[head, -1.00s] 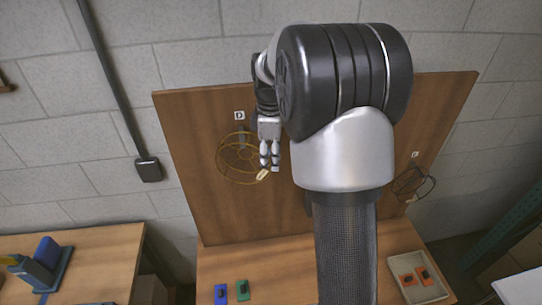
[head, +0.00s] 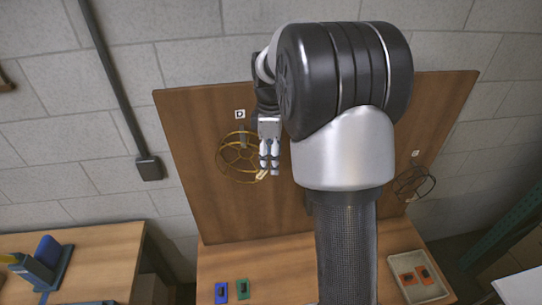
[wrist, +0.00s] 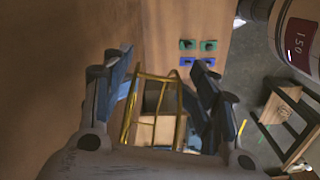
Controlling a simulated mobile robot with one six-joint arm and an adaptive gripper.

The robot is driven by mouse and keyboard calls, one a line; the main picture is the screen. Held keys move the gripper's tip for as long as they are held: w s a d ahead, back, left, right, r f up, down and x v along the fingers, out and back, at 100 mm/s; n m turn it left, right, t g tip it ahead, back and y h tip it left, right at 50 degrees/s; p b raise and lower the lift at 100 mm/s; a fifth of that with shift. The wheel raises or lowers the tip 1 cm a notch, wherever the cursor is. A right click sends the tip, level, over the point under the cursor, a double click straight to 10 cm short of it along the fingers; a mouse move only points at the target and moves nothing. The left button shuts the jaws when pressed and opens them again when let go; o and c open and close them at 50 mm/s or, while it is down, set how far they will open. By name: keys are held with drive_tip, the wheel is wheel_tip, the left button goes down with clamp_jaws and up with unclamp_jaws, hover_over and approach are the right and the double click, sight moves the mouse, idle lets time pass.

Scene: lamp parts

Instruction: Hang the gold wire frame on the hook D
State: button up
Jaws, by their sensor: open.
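The gold wire frame (head: 222,165) is a round wire cage in front of the wooden board, just below the label D (head: 240,114). The grey hook D (head: 242,130) shows under the label, and the frame's upper rim overlaps it; I cannot tell whether the frame bears on it. My gripper (head: 270,170) is at the frame's right side, pointing down. In the wrist view my gripper (wrist: 172,85) is open, with a finger on each side of the frame's gold wires (wrist: 150,77). A pale piece shows at the frame's lower right, by the fingertips.
Blue (head: 221,292) and green (head: 242,288) pieces lie on the table below. A tray (head: 432,294) there holds orange pieces. The board (head: 195,200) stands close behind the gripper.

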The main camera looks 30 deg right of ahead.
drive_tip(key=shift+o, duration=0.4)
drive_tip(key=shift+r, duration=0.15)
wheel_tip(320, 180, up, 12)
drive_tip(key=s+a+f+m+t+b, duration=0.3)
drive_tip(key=s+a+f+m+b, duration=0.2)
drive_tip(key=s+a+f+b, duration=0.9)
drive_tip(key=s+a+f+m+t+b, duration=0.1)
drive_tip(key=s+a+f+m+b, duration=0.2)
drive_tip(key=s+f+b, duration=0.7)
wheel_tip(320, 180, down, 4)
drive_tip(key=shift+s+a+f+m+t, duration=0.2)
drive_tip(key=shift+s+f+m+t, duration=0.15)
drive_tip(key=shift+m, duration=0.85)
drive_tip(key=shift+r, duration=0.1)
idle(0.9)
